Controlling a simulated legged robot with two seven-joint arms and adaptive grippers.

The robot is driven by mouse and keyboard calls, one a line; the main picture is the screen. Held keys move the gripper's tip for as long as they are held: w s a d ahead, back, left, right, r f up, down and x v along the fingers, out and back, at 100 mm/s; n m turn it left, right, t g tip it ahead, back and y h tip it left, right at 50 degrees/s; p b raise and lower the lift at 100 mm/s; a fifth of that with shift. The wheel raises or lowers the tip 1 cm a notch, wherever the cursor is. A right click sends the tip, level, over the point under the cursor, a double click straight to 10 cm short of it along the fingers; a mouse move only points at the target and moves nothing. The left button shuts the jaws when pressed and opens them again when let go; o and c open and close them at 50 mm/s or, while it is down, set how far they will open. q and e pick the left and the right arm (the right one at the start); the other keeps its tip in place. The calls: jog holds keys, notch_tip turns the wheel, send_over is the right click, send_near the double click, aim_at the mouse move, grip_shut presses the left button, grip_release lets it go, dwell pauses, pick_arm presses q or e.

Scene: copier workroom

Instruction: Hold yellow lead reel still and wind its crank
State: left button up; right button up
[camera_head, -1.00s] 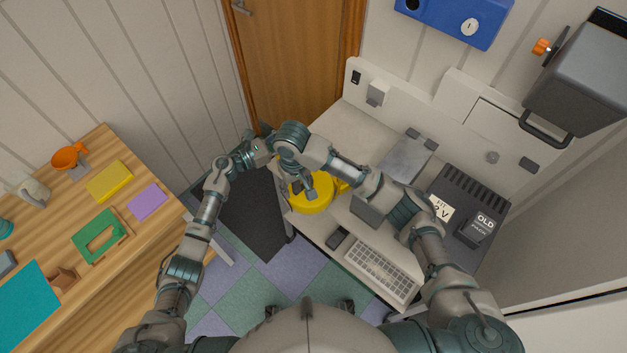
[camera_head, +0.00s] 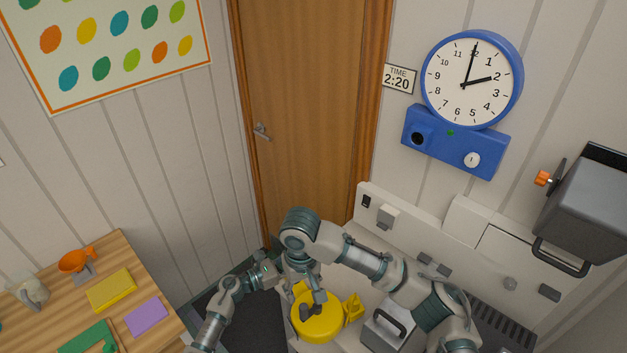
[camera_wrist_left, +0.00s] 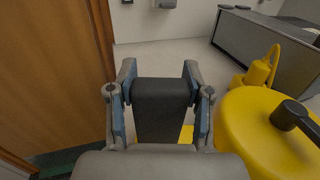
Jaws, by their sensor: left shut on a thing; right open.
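The yellow lead reel (camera_head: 325,330) lies on the pale worktop, low in the head view. It also shows at the right of the left wrist view (camera_wrist_left: 262,135). Its dark crank (camera_wrist_left: 292,116) stands on top of the yellow disc. My right gripper (camera_head: 314,298) is open and points down over the reel's top, close to the crank. Whether it touches the crank cannot be told.
A grey box with a handle (camera_head: 388,330) stands right of the reel. A door (camera_head: 305,110) and a wall clock (camera_head: 471,80) are behind.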

pick_arm(q)
jog(key=o, duration=1.4)
jog(key=shift+c, duration=0.2)
jog(key=shift+a, duration=0.1)
pick_arm(e)
jog(key=shift+a, duration=0.1)
pick_arm(q)
jog(key=v, duration=1.2)
jog(key=shift+f, duration=0.15)
jog(key=shift+w, duration=0.1)
